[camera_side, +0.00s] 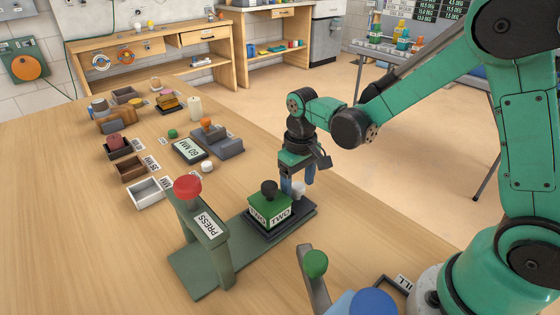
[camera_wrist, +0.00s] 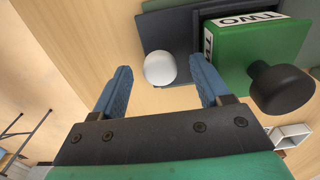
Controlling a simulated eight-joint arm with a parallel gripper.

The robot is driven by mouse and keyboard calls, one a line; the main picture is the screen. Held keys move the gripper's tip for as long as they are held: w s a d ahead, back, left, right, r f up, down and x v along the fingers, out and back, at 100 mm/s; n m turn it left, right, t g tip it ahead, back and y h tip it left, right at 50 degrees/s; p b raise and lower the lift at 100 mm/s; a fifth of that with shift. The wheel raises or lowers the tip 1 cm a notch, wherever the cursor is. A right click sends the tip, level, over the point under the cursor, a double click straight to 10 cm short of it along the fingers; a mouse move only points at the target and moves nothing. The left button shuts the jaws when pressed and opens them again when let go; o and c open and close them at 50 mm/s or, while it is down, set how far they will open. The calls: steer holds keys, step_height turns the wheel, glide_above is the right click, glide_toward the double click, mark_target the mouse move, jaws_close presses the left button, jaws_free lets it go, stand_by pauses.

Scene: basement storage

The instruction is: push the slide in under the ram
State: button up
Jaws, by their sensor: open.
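The slide (camera_side: 303,219) is a dark plate at the right end of the press base, clear of the ram. It carries a green block (camera_side: 270,212) marked TWO with a black knob on top. A white knob (camera_side: 299,188) sits at its far right end. The press (camera_side: 206,228) is a green frame with a red knob (camera_side: 187,187); the ram's underside is hidden. My gripper (camera_side: 298,183) points down at the white knob, open. In the wrist view the white knob (camera_wrist: 160,68) shows between the blue fingertips, with gaps both sides. The slide (camera_wrist: 183,35) shows beyond.
A green-knobbed lever (camera_side: 315,264) and a blue round thing (camera_side: 373,302) stand at the front. Small trays, including a white one (camera_side: 146,193), a 60 MM display (camera_side: 188,150) and a stamp (camera_side: 208,128) lie left and behind.

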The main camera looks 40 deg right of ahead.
jaws_close()
stand_by(1.4)
